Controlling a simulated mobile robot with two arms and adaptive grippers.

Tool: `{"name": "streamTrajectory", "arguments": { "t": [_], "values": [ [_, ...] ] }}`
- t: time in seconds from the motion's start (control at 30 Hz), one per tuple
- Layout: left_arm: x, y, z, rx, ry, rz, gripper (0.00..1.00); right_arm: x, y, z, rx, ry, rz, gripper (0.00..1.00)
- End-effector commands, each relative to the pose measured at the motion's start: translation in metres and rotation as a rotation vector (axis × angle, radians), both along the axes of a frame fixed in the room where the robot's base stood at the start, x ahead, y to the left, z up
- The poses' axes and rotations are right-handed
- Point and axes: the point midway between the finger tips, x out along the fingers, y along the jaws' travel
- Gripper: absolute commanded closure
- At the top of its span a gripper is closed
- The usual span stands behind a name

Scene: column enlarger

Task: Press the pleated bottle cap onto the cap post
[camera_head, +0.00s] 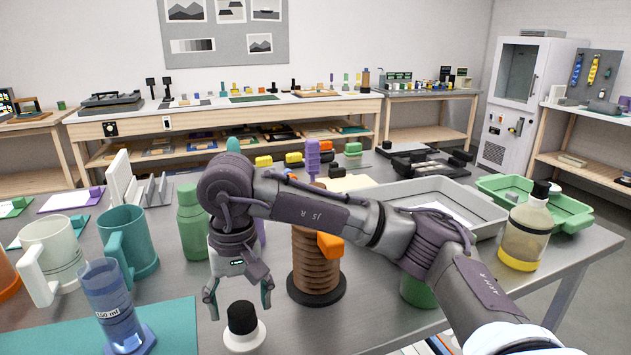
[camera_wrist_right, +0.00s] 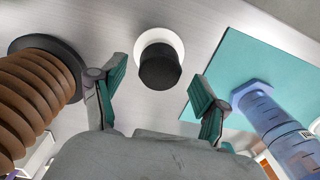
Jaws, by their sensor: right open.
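A black cap (camera_head: 242,317) sits on a round white base (camera_head: 245,338), which looks like the cap post, near the front edge of the table. Whether the cap is fully seated cannot be told. My right gripper (camera_head: 240,294) points down, open and empty, just above and around the cap in the head view. In the wrist view the cap lies beyond and between the green-padded fingers. The brown pleated bottle (camera_head: 316,262) stands to the right, its top hidden behind my arm. My left gripper is not in view.
A blue graduated cylinder (camera_head: 112,305) stands on a teal mat (camera_head: 180,325) to the left. A green bottle (camera_head: 192,225) and a teal mug (camera_head: 130,243) stand behind. A grey tray (camera_head: 475,222) and a yellowish bottle (camera_head: 527,235) are at right.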

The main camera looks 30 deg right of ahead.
Motion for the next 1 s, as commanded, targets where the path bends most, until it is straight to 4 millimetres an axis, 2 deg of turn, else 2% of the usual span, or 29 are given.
{"name": "streamTrajectory", "arguments": {
  "t": [0.27,1.0],
  "values": [
    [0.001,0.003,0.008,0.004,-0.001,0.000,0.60,0.000,0.000,0.013,0.001,-0.001,0.000,0.26],
    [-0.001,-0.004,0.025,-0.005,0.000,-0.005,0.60,0.000,-0.001,0.043,0.000,0.000,0.000,0.26]
  ]
}}
